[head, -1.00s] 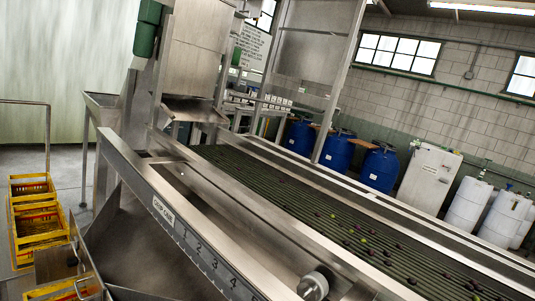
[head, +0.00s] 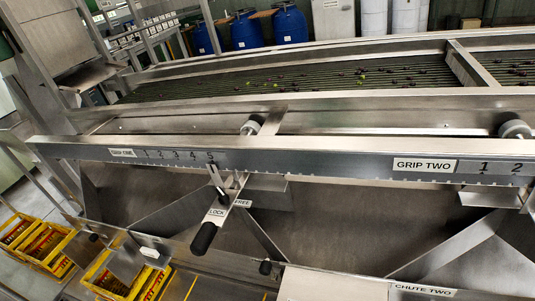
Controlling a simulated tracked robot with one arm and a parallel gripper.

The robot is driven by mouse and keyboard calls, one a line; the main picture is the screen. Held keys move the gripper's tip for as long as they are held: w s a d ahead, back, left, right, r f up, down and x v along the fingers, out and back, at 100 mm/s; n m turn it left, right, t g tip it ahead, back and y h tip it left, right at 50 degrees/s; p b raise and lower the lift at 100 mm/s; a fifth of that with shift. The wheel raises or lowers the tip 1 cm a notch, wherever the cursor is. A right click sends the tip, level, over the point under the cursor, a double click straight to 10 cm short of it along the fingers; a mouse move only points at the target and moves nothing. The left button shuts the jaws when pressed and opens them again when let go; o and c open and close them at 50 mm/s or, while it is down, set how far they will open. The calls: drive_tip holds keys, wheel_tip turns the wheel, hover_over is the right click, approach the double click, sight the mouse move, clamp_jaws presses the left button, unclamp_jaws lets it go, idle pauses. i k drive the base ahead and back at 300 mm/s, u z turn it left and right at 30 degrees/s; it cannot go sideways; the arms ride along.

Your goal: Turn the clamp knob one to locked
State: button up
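A lever with a black handle (head: 204,238) hangs from the front rail below the first number scale, near its 5. On the lever's plate a small dark knob (head: 222,196) sits between a LOCK label (head: 216,212) and a FREE label (head: 242,203). It seems to be clamp knob one, but it is too small to tell which label it points to. My gripper is not in view.
The long steel front rail (head: 320,165) crosses the view, with a GRIP TWO label (head: 424,165) at right. Rollers (head: 300,80) carrying small dark and green fruits lie behind it. Yellow crates (head: 40,243) stand lower left. Angled steel chutes (head: 440,255) sit below the rail.

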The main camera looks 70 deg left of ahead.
sight(223, 198)
drive_tip(key=z, duration=0.25)
drive_tip(key=k, duration=1.6)
drive_tip(key=u, duration=1.3)
drive_tip(key=i, duration=1.05)
drive_tip(key=z, duration=0.05)
